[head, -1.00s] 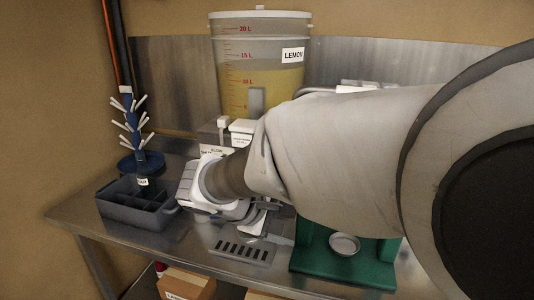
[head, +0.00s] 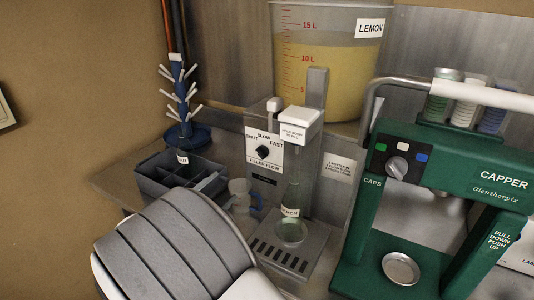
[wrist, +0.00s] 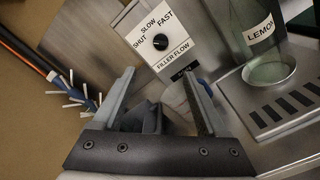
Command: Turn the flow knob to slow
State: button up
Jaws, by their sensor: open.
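The flow knob (head: 263,152) is a small black dial on the white filler flow panel (head: 277,162), marked SHUT, SLOW and FAST. It shows unobstructed in the head view. In the wrist view the knob (wrist: 158,40) sits ahead of my gripper (wrist: 159,73), just beyond the fingertips and roughly between them. The fingers are apart, with no contact on the knob. The knob's pointer is too small to read surely. In the head view my arm fills the lower left and the fingers cannot be made out.
A bottle labelled LEMON (head: 291,205) stands under the filler beside the panel. A green capper (head: 440,165) stands on the right, the lemon bucket (head: 335,60) behind. A dark divided caddy (head: 165,187) and a blue bottle tree (head: 184,105) are on the left.

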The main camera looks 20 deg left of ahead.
aim_at(261, 153)
jog(key=w, duration=0.5)
jog(key=w+d, duration=0.1)
jog(key=w, duration=0.5)
jog(key=w+p, duration=0.1)
jog(key=w, duration=0.5)
jog(key=shift+d, duration=0.25)
jog(key=shift+s, duration=0.1)
grip_shut()
